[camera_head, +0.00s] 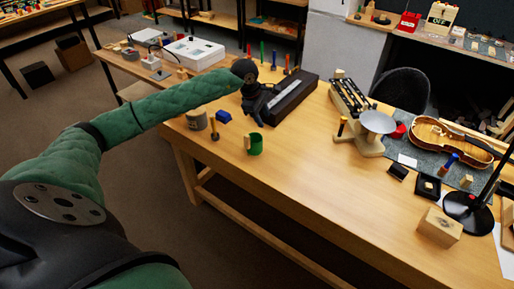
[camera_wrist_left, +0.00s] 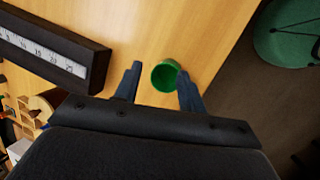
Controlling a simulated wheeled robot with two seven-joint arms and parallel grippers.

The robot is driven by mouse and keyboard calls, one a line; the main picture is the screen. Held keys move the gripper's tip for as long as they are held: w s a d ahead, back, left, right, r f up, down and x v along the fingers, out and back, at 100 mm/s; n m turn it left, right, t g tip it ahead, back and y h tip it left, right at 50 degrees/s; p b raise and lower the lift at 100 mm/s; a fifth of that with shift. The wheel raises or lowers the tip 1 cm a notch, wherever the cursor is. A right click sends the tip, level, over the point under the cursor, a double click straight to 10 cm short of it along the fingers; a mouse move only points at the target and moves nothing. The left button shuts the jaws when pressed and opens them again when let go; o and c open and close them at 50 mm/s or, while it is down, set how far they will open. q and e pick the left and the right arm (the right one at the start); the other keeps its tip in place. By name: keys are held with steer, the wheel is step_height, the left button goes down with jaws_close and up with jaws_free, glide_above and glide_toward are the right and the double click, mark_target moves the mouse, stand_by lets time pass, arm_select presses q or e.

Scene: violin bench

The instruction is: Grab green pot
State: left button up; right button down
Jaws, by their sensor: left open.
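The green pot (camera_head: 254,144) stands upright on the wooden bench near its left front edge. My left gripper (camera_head: 257,118) hangs just above and behind it. In the left wrist view the green pot (camera_wrist_left: 165,76) shows its open, empty-looking top between the two fingers of my open left gripper (camera_wrist_left: 157,84). The right finger is very close to the pot's rim; I cannot tell whether they touch. The left finger is clearly apart from it. My right gripper is not in view.
A grey pot (camera_head: 196,120), a blue block (camera_head: 223,117) and a small wooden-handled tool (camera_head: 214,130) stand left of the green pot. A violin (camera_head: 450,142) lies far right.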

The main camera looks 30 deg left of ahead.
mark_target(247, 135)
arm_select(q)
steer(key=s+a+m+g+y, duration=0.1)
steer(key=s+a, duration=0.1)
steer(key=s+a+f+g+y, duration=0.1)
steer(key=s+a, duration=0.1)
steer(key=shift+f+m+g, duration=0.1)
steer(key=shift+m+g, duration=0.2)
steer(key=shift+m, duration=0.1)
steer(key=shift+s+a+m, duration=0.2)
steer(key=shift+s+m, duration=0.1)
steer(key=shift+s, duration=0.05)
steer(key=shift+d+f, duration=0.1)
steer(key=shift+d, duration=0.05)
steer(key=shift+w+f+p, duration=0.1)
steer(key=shift+f+p, duration=0.55)
steer(key=shift+f, duration=0.55)
step_height(247, 135, down, 3)
steer(key=p, duration=0.2)
steer(key=shift+f+p, duration=0.15)
steer(key=shift+p, duration=0.25)
steer(key=shift+w+f+p, duration=0.1)
steer(key=shift+f+p, duration=0.2)
steer(key=shift+f, duration=0.65)
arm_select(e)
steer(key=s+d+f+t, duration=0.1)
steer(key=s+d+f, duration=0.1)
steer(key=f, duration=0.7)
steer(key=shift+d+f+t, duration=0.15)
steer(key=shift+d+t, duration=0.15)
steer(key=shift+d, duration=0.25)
